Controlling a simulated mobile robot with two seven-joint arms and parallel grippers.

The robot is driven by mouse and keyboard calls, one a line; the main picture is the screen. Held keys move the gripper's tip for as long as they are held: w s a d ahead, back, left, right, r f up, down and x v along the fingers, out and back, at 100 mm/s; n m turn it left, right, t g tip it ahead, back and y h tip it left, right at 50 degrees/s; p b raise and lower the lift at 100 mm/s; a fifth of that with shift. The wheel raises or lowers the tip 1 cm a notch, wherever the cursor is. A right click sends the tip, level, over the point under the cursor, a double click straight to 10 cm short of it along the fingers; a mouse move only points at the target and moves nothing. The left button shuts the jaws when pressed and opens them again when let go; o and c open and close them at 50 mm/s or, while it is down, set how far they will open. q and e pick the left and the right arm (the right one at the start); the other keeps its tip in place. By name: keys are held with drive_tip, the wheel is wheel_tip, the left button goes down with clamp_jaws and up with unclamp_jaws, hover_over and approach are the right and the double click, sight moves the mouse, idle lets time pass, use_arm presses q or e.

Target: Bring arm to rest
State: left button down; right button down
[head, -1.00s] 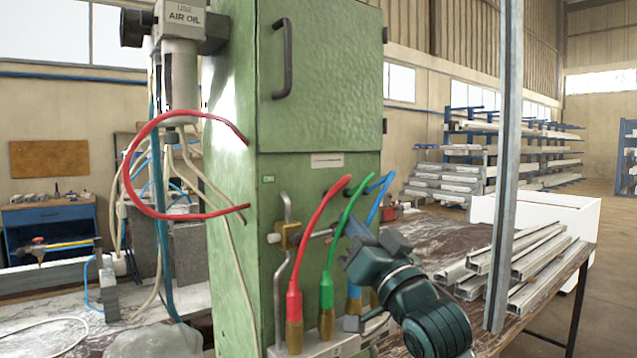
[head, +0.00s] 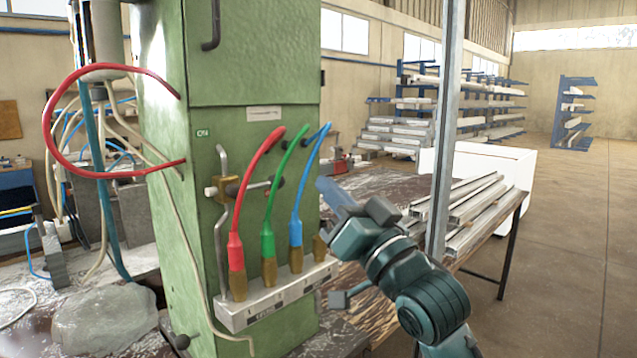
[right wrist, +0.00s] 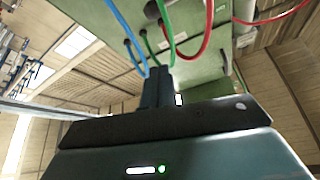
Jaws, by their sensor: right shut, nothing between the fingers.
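My right gripper (head: 338,198) shows in the head view just right of the green cabinet (head: 255,60). It is shut and holds nothing. In the right wrist view the closed fingers (right wrist: 156,88) stand side by side, with the hoses and the green cabinet (right wrist: 95,25) beyond them. The red hose (head: 262,175), green hose (head: 278,195) and blue hose (head: 304,195) run from the cabinet front down to brass fittings on a grey manifold block (head: 275,303). The gripper looks apart from the blue hose. My left gripper is not in view.
A grey upright post (head: 443,130) stands just right of my right arm. Behind it, a table carries several metal profiles (head: 465,210), with a white box (head: 505,165) alongside. Blue racks (head: 470,95) stand farther back. The floor (head: 575,260) at right is clear.

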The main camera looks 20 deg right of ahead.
drive_tip(key=shift+s+f, duration=0.1)
drive_tip(key=shift+s, duration=0.05)
idle(0.4)
drive_tip(key=a+f+n+g+h+p, duration=0.1)
drive_tip(key=a+f+g, duration=0.15)
drive_tip(key=f, duration=1.15)
drive_tip(key=a+f+n+g, duration=0.1)
drive_tip(key=f+g, duration=0.3)
drive_tip(key=f, duration=1)
drive_tip(key=s+a+f+n+g, duration=0.1)
drive_tip(key=s+a+f+g, duration=0.1)
drive_tip(key=s+f, duration=0.6)
drive_tip(key=s+a+f+n+g, duration=0.1)
drive_tip(key=s+a+f+g, duration=0.2)
drive_tip(key=s+f, duration=0.6)
wheel_tip(320, 180, down, 5)
drive_tip(key=shift+s+a+r+n+g+p, duration=0.1)
drive_tip(key=shift+s+a+n+g+p, duration=0.15)
drive_tip(key=shift+a+n+g+p, duration=0.15)
drive_tip(key=shift+d, duration=0.1)
